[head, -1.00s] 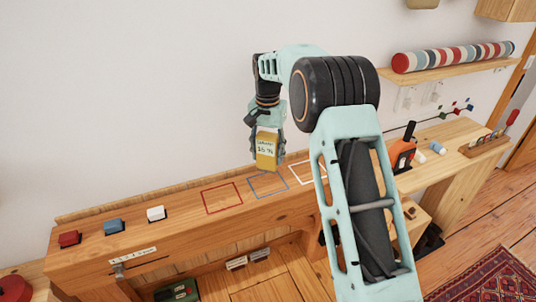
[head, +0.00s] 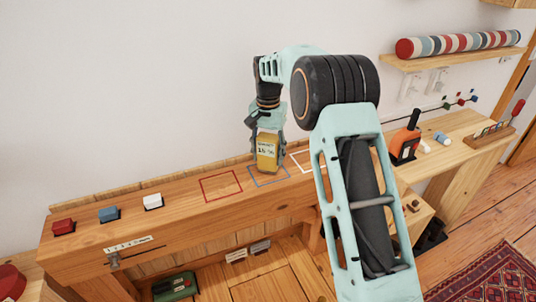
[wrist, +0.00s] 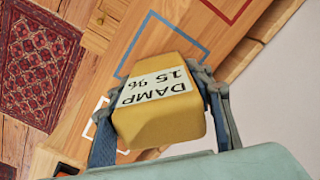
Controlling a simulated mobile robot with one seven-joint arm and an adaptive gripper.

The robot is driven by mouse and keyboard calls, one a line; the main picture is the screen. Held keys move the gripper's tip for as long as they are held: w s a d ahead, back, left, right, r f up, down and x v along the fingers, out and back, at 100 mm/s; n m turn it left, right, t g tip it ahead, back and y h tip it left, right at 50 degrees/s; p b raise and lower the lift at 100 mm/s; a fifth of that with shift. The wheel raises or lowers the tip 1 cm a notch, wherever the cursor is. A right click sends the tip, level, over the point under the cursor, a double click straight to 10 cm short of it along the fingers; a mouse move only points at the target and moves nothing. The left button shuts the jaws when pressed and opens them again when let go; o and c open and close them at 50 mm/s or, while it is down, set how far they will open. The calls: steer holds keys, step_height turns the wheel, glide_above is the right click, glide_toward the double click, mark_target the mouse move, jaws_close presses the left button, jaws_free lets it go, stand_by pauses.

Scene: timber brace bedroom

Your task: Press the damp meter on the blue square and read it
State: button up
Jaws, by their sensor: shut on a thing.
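My gripper (head: 267,142) is shut on the damp meter (head: 267,158), a yellow block with a pale label. The meter hangs upright with its lower end over or on the area inside the blue square (head: 271,184), an outline on the wooden bench beam. I cannot tell whether it touches the wood. In the wrist view the meter (wrist: 165,118) sits between both fingers, and its label reads "DAMP 15 %", upside down. The blue outline (wrist: 207,47) shows beyond it, partly hidden by the meter.
A red square (head: 221,186) lies left of the blue one and a white square (head: 303,163) right of it. Red (head: 63,226), blue (head: 108,214) and white (head: 153,201) blocks stand at the beam's left. An orange tool (head: 405,142) stands at the right.

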mark_target(268, 135)
steer(key=shift+f, duration=0.55)
stand_by(1.8)
steer(key=shift+r+p, duration=2.6)
steer(key=shift+r, duration=1)
steer(key=shift+d+f, duration=0.1)
